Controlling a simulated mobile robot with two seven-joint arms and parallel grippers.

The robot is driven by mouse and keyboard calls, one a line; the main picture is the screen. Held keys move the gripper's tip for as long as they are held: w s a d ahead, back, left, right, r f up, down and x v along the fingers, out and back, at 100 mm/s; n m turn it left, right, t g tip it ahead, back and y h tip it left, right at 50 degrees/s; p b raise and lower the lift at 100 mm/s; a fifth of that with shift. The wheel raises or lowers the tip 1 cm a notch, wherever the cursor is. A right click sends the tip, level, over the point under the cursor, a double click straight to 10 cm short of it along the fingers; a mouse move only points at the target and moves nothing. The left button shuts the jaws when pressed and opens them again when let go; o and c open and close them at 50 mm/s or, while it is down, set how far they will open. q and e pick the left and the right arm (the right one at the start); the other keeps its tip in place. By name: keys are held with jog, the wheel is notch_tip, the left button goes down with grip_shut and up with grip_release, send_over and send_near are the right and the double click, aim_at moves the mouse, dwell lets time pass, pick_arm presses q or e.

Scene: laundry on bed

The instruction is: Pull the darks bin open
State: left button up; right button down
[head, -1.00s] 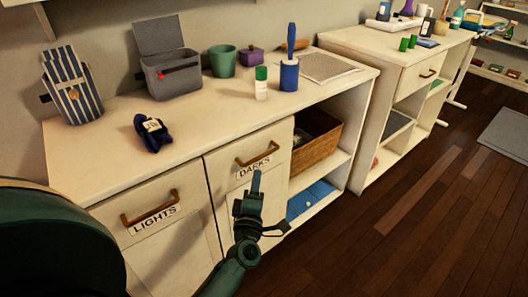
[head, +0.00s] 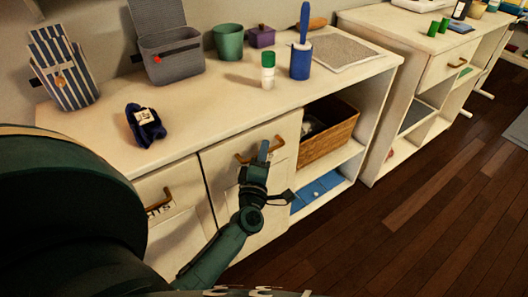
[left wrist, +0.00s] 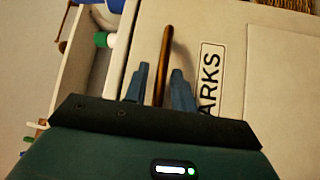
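The darks bin (head: 223,172) is the cream front right of the lights bin (head: 165,205) and looks flush with the cabinet. Its brown bar handle (head: 243,158) also shows in the left wrist view (left wrist: 166,45). My left gripper (head: 264,150) is at this handle and hides part of it and the label. In the left wrist view its two blue fingertips (left wrist: 158,75) are apart, with the handle between them and gaps at both sides. The label (left wrist: 209,78) there reads "ARKS". My right gripper is not in view.
The cabinet top (head: 210,120) holds a grey box (head: 172,58), a green cup (head: 228,42), a blue lint roller (head: 300,60), a white bottle (head: 268,72) and a dark blue bundle (head: 145,125). A wicker basket (head: 328,138) sits in the right shelf. Wooden floor (head: 400,230) is clear in front.

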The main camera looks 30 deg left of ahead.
pick_arm(q)
grip_shut()
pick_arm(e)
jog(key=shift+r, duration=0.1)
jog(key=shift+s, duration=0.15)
pick_arm(q)
jog(key=shift+d, duration=0.15)
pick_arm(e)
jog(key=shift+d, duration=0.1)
